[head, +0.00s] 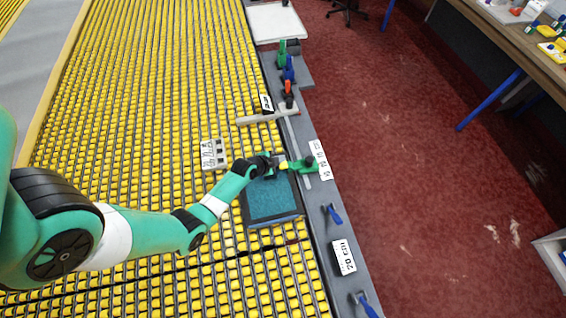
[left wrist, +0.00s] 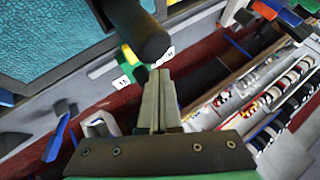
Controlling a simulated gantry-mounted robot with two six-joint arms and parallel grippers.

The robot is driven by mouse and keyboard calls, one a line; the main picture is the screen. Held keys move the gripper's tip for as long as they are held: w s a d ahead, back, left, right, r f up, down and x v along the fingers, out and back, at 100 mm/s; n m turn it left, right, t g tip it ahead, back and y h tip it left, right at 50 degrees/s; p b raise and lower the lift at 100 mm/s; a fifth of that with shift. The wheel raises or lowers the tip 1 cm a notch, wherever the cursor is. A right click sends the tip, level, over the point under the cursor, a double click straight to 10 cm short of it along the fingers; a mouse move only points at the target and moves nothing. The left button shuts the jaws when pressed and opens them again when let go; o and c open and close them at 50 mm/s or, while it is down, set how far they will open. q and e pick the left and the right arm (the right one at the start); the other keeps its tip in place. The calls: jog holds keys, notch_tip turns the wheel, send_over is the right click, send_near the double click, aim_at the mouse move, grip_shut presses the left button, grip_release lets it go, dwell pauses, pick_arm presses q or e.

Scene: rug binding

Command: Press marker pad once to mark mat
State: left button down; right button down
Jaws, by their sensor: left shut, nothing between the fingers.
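The teal mat (head: 272,202), with a dark border, lies on the yellow rollers against the grey side rail; it also shows at the top left of the left wrist view (left wrist: 45,35). A green device with a yellow part (head: 302,164) sits on the rail by the mat's far right corner. It shows partly in the left wrist view (left wrist: 103,69), behind a black rounded cylinder (left wrist: 145,32). I cannot tell which of these is the marker pad. My left gripper (head: 272,165) is shut and empty near the mat's far edge; its fingertips (left wrist: 160,72) appear just below the cylinder. My right gripper is not in view.
A white block with holes (head: 213,154) lies on the rollers left of the gripper. A pale bar (head: 262,117) lies farther along. Blue clamps (head: 334,214) and a "20 cm" label (head: 343,256) are on the rail. Red floor (head: 420,200) lies to the right.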

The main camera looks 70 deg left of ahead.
aim_at(281, 166)
pick_arm(q)
jog(key=shift+r+p, duration=1.05)
jog(key=shift+r, duration=0.55)
jog(key=shift+f, duration=0.1)
